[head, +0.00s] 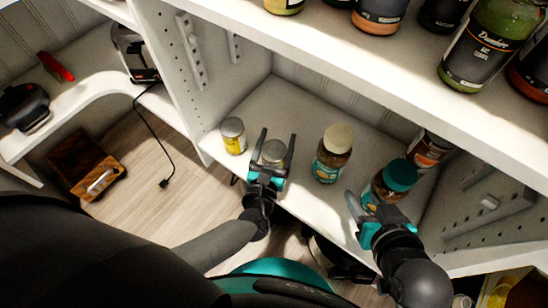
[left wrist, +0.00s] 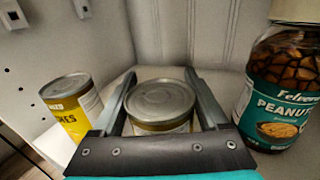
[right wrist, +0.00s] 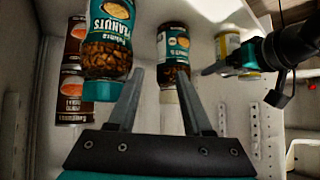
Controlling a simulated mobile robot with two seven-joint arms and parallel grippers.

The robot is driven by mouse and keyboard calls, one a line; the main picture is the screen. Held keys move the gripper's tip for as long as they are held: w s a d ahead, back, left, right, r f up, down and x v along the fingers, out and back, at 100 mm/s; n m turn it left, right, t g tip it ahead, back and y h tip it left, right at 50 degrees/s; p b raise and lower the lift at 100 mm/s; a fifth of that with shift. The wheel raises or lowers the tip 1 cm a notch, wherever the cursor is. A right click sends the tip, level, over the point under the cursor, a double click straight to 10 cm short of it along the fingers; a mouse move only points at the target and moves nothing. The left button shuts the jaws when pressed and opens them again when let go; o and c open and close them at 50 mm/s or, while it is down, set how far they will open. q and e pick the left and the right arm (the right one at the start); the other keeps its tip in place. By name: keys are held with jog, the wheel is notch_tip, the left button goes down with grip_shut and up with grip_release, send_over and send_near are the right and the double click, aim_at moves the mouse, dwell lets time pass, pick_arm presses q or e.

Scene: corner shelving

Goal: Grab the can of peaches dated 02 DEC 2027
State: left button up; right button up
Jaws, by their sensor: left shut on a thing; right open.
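My left gripper (head: 277,134) is shut on a small metal-topped can (head: 273,153) on the shelf. In the left wrist view its fingers (left wrist: 160,75) flank this can (left wrist: 160,100), whose label is mostly hidden. A second can with a yellow label (head: 233,138) stands upright to its left; it also shows in the left wrist view (left wrist: 74,108), with its label only partly readable. No date is legible on either can. My right gripper (head: 364,195) is open and empty, close to the teal-lidded peanut jar (head: 390,182); its fingers show in the right wrist view (right wrist: 160,75).
A cream-lidded peanut jar (head: 333,153) stands right of the held can. Brown-labelled cans (head: 428,150) are at the right back. The upper shelf (head: 370,62) with bottles overhangs the compartment. A side panel (head: 490,205) bounds it at right.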

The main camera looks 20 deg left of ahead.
pick_arm(q)
grip_shut()
jog(key=shift+w+r, duration=0.1)
jog(key=shift+r, duration=0.1)
dwell(0.3)
